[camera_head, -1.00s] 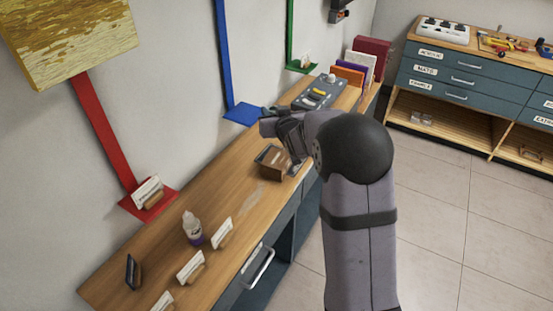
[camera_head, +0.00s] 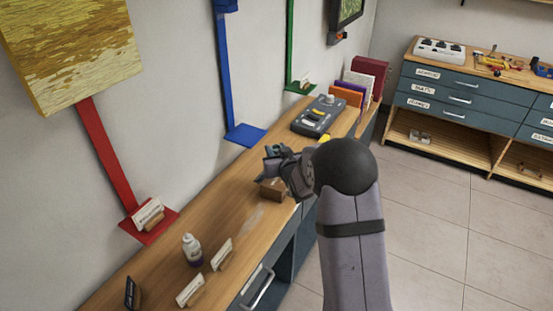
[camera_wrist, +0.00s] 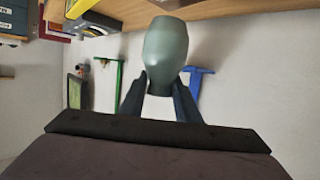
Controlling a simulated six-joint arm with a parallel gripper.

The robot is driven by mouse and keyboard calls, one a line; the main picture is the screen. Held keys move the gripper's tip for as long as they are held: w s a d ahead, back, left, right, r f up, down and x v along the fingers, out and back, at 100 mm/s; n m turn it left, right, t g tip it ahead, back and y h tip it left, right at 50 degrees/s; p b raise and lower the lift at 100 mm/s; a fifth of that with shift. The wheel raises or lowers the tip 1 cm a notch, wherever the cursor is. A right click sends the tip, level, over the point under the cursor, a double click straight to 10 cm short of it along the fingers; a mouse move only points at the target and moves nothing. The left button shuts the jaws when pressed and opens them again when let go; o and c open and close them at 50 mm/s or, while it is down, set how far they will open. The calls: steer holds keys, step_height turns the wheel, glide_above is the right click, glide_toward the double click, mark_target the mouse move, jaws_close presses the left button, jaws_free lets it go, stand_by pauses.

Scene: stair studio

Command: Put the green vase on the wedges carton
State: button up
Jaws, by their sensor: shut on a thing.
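The green vase (camera_wrist: 165,50) is grey-green and sits between the two fingers of my gripper (camera_wrist: 160,88) in the wrist view, held at its narrower end. That view looks upside down, with the wooden bench top along its upper edge. In the head view my gripper (camera_head: 280,163) is just above a small brown carton (camera_head: 272,188), likely the wedges carton; I cannot read a label on it. The gripper hides much of the carton and most of the vase there. I cannot tell whether vase and carton touch.
The wooden bench (camera_head: 215,215) runs along the wall. A white bottle (camera_head: 192,250) and card holders (camera_head: 221,254) stand nearer. A grey control box (camera_head: 318,116) lies beyond the carton. Blue (camera_head: 245,134) and red (camera_head: 150,225) brackets stand along the wall side.

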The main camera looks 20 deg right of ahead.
steer(key=shift+f+p, duration=0.3)
steer(key=shift+f, duration=1.5)
steer(key=shift+f, duration=0.2)
steer(key=o, duration=1.2)
steer(key=shift+r, duration=0.1)
steer(key=shift+r, duration=0.15)
steer(key=b+v, duration=0.2)
steer(key=v, duration=1)
